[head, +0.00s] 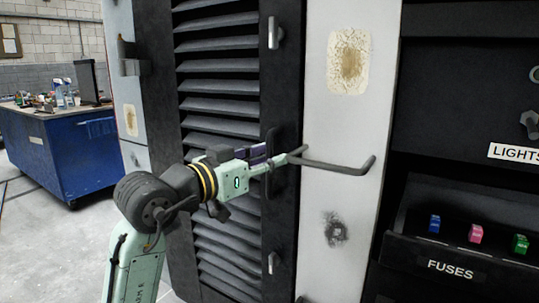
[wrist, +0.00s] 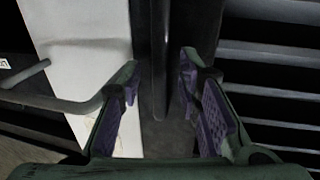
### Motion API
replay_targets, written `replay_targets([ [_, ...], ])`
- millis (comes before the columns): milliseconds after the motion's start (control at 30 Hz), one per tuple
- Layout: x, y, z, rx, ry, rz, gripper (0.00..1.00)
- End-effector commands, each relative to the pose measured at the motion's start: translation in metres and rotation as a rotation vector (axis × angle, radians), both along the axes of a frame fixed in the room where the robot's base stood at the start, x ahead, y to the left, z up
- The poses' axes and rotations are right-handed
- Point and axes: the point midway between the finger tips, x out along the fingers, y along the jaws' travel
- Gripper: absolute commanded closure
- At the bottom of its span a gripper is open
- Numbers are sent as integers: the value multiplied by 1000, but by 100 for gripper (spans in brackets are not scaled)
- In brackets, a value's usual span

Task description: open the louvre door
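The louvre door (head: 218,85) is a tall dark door with slanted slats, and it looks shut. A dark upright bar handle (wrist: 159,55) is on the door's plain edge strip.
A bent grey rail (head: 335,166) juts out by the pale post (head: 345,130), very close to my left finger in the wrist view; contact is unclear. Metal fittings (head: 275,33) sit on the door edge. A fuse tray (head: 452,262) is right. A blue workbench (head: 70,155) stands far left.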

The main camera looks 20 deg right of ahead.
Motion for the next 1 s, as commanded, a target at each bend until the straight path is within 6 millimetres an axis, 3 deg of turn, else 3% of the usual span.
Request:
replay_targets([
  [400,4,-8,0,0,-1,1,69],
  [867,4,-8,0,0,0,1,100],
  [1000,4,-8,0,0,0,1,100],
])
